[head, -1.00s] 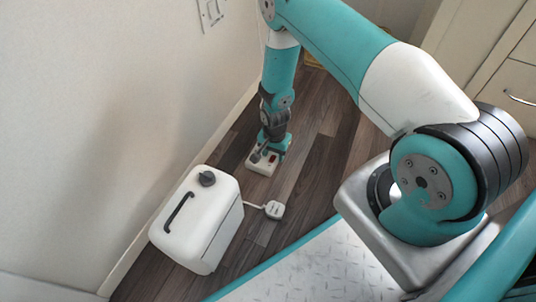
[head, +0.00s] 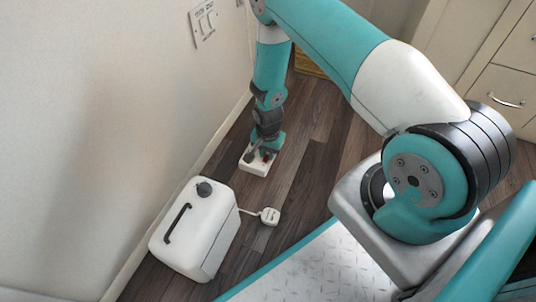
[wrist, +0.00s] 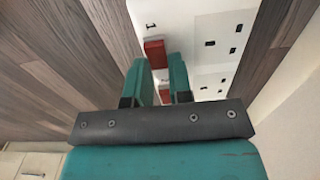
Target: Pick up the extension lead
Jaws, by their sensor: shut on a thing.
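The extension lead is a white socket block (head: 250,165) with red switches, on or just above the wood floor in the head view; I cannot tell whether it touches the floor. Its white plug (head: 269,216) lies on the floor with a short piece of cord beside the white container. My gripper (head: 263,153) points down at the block. In the wrist view the block (wrist: 207,22) fills the top middle, with sockets and a red switch showing, and my gripper's teal fingers (wrist: 160,80) are shut on it. The fingertips' contact is partly hidden.
A white container (head: 197,232) with a dark cap and handle stands near the block, close to the left wall. Drawers (head: 490,85) stand at the right. A yellowish box (head: 308,62) is at the back. Bare floor (head: 310,165) lies right of the block.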

